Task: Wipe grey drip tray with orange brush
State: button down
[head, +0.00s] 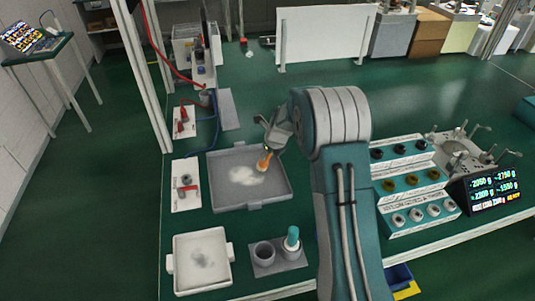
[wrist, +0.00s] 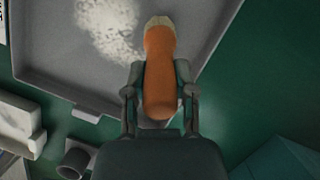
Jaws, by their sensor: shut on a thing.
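The grey drip tray (head: 222,196) lies flat on the green bench, with a whitish patch of residue (head: 245,176) near its middle. My gripper (head: 268,147) is over the tray's back right part, shut on the orange brush (head: 264,160). In the wrist view the gripper (wrist: 159,90) grips the sides of the brush's orange handle (wrist: 160,78). The brush's pale bristles (wrist: 160,22) point toward the tray (wrist: 60,50), just right of the residue (wrist: 108,28). I cannot tell whether the bristles touch the tray.
A white tray (head: 178,265) with a grey smudge stands in front of the drip tray. Beside it a grey holder (head: 280,262) carries an empty cup (head: 264,252) and a teal-topped item (head: 292,238). Racks of parts (head: 412,180) and a weight display (head: 495,188) stand right of my arm.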

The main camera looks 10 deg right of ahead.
jog(key=shift+a+f, duration=0.1)
jog(key=shift+a, duration=5.95)
jog(key=shift+s, duration=0.75)
jog(key=shift+d, duration=6.05)
jog(key=shift+s, duration=0.7)
jog(key=shift+a, duration=6.05)
